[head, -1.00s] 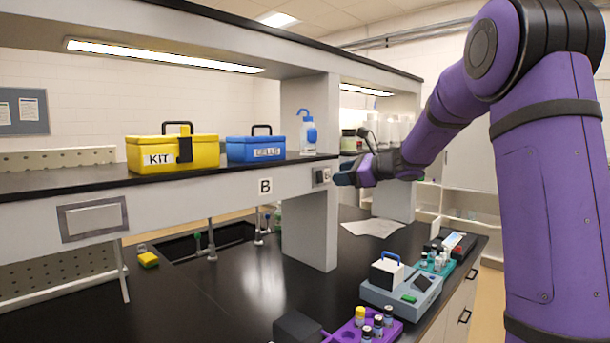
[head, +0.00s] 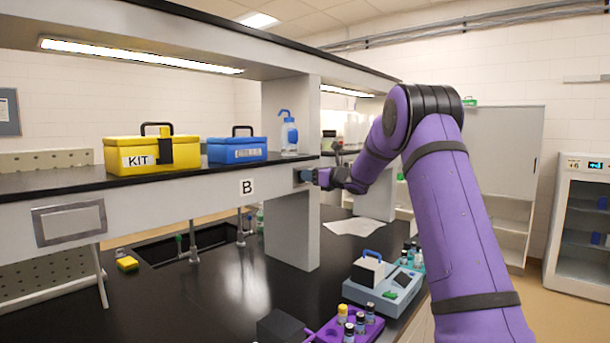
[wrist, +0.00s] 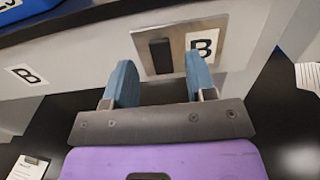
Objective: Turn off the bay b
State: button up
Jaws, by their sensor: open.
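A metal switch plate (wrist: 190,35) with a dark rocker (wrist: 160,56) and a small B label (wrist: 205,46) is on the pale shelf front in the wrist view. My gripper (wrist: 161,82) is open and empty, its two blue fingers pointing at the plate, one on each side of the rocker's line. I cannot tell whether they touch the plate. In the head view my gripper (head: 305,177) is at the shelf front by the post and largely hides the switch. A larger B sign (head: 247,187) is to its left. A strip light (head: 140,56) above is lit.
A yellow KIT box (head: 135,155), a blue box (head: 237,149) and a wash bottle (head: 289,134) stand on the shelf above. Below, the black bench holds a grey device (head: 375,288) and a purple rack (head: 322,333). A sink is at the back left.

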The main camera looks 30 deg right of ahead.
jog(key=x, duration=0.3)
jog(key=c, duration=0.9)
jog(key=shift+s+f+t+y, duration=0.1)
jog(key=shift+f+t+y, duration=0.15)
jog(key=shift+t, duration=0.45)
jog(key=shift+s+f+t+y, duration=0.1)
jog(key=shift+t+y, duration=0.2)
jog(key=shift+t, duration=0.4)
jog(key=shift+f+t+y, duration=0.2)
jog(key=shift+t+y, duration=0.05)
jog(key=shift+t, duration=0.45)
jog(key=o, duration=0.9)
jog(key=shift+d, duration=0.1)
